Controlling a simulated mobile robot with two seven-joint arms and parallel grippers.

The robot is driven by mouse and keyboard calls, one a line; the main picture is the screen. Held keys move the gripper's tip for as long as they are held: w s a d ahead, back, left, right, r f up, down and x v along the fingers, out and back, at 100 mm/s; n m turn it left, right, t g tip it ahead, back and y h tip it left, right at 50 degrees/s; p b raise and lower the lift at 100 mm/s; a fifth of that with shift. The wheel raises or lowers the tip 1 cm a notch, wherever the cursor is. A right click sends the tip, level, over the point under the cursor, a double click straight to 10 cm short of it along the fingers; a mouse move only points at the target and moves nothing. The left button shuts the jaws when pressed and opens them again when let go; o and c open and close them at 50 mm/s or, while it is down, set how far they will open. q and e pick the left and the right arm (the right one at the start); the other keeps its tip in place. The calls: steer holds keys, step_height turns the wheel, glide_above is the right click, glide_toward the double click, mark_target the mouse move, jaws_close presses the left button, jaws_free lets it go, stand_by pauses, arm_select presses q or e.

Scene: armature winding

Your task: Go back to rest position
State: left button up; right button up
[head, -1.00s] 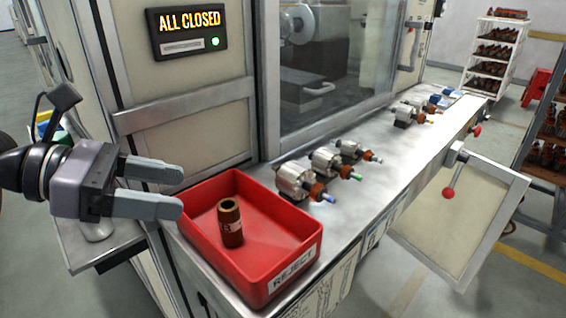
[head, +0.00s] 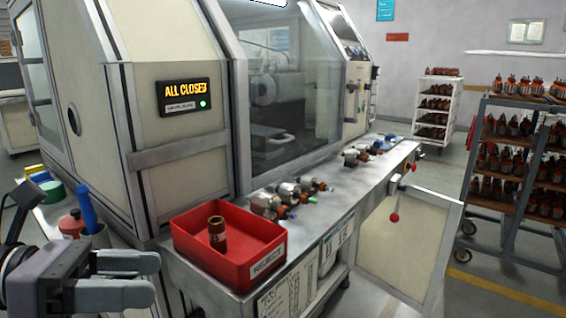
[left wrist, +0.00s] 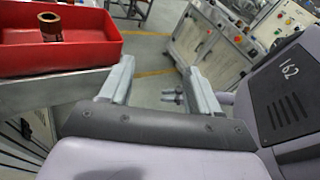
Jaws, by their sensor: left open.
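My left gripper (head: 148,278) is at the lower left of the head view, open and empty, left of and apart from the red reject bin. Its two fingers (left wrist: 162,85) also show in the left wrist view, spread with only floor and distant equipment between them. My right gripper does not show in the head view.
The red reject bin (head: 262,270) holds one brown cylinder (head: 217,234) standing upright. Several armatures (head: 290,195) lie along the metal ledge (head: 330,215). The machine's sign (head: 188,97) reads "ALL CLOSED". Bottles (head: 86,208) stand at left. An open panel (head: 410,245) hangs on the right; racks (head: 515,150) stand beyond.

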arm_select(q)
steer(key=w+a+f+n+t+y, duration=0.25)
steer(key=f+n+t, duration=0.4)
steer(key=n, duration=0.75)
steer(key=w+a+f+n+t+y, duration=0.1)
steer(key=w+f+n+t, duration=0.3)
steer(key=n+t, duration=0.75)
steer(key=s+a+f+n+g+y+p, duration=0.1)
steer(key=s+f+n+g+y, duration=0.2)
steer(key=f+n, duration=0.55)
steer(key=s+a+f+n+g+y, duration=0.1)
steer(key=f+n+g+y, duration=0.2)
steer(key=f+n+y, duration=0.5)
steer(key=s+d+f+n+g, duration=0.1)
steer(key=s+f+n+g, duration=0.1)
steer(key=s+f, duration=0.3)
steer(key=s+d+f+n+g+h, duration=0.1)
steer(key=s+f+g, duration=0.3)
steer(key=f, duration=0.4)
steer(key=shift+s+d+f+n, duration=0.25)
steer(key=shift+s+f+n, duration=0.15)
steer(key=shift+s, duration=0.1)
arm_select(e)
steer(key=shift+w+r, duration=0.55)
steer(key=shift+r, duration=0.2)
arm_select(q)
steer(key=shift+h, duration=0.25)
steer(key=shift+f, duration=0.1)
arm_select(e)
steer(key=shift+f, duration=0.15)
